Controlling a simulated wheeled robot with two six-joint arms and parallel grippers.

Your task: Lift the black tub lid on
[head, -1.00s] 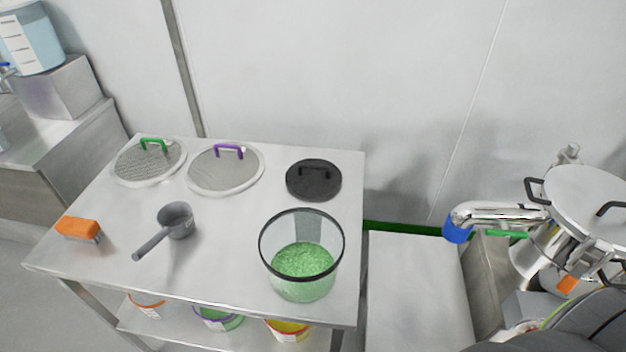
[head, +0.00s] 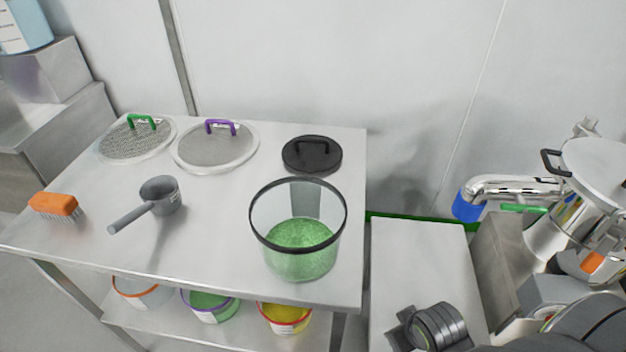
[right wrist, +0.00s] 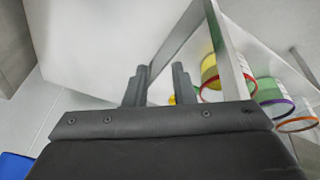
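The black tub lid (head: 311,160), a round disc with a bar handle, lies flat at the back right of the steel table (head: 215,245). The clear tub (head: 262,215) with a black rim stands uncovered in front of it, partly filled with green granules (head: 300,245). My right gripper (right wrist: 160,75) shows in the right wrist view with its two dark fingers apart and nothing between them. In the head view my right arm comes in at the lower right, beyond the table's right edge and well away from the lid. My left gripper is not in view.
Two mesh sieves, one with a green handle (head: 137,141) and one with a purple handle (head: 215,152), lie left of the lid. A grey scoop (head: 160,193) and an orange brush (head: 55,206) lie further forward. Steel equipment (head: 520,190) stands at the right.

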